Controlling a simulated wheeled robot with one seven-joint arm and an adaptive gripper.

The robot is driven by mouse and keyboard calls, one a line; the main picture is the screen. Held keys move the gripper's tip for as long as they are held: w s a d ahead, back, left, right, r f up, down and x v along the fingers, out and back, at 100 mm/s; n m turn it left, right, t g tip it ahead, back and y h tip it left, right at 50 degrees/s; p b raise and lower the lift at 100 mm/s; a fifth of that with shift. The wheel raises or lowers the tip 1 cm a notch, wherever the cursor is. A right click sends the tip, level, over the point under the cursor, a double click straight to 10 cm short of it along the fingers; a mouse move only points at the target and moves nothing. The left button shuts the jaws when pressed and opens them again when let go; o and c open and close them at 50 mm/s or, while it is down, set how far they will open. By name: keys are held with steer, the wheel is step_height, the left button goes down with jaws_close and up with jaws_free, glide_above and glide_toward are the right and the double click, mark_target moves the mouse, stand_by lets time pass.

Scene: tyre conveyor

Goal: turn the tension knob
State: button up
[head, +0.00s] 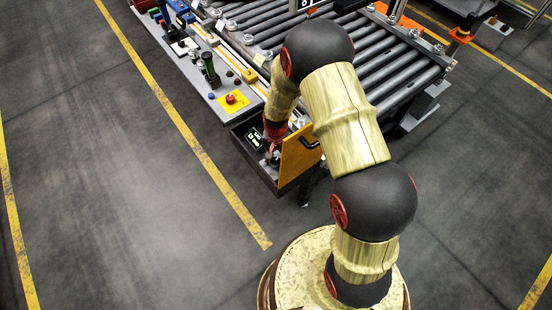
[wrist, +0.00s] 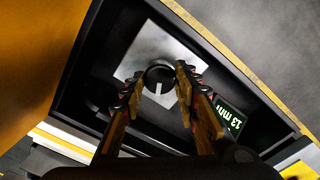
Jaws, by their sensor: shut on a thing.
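The tension knob (wrist: 159,74) is round and black with a white pointer line, on a pale square plate (wrist: 141,50) inside a dark open box. My gripper (wrist: 160,81) has one finger on each side of the knob and is shut on it. A small display (wrist: 231,119) right of the knob reads 13 mm, partly cut by my finger. In the head view my gripper (head: 271,152) reaches down into the box, and the knob is hidden there.
An orange door (head: 299,158) with a black handle stands open at the box's right side. A red button (head: 231,99) on a yellow plate is on the panel above. Conveyor rollers (head: 402,57) lie behind my arm. The floor at left is clear.

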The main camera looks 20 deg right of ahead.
mark_target(276, 160)
steer(key=shift+m, duration=0.5)
steer(key=o, duration=1.1)
steer(key=shift+o, duration=0.2)
step_height(276, 160, up, 12)
stand_by(0.6)
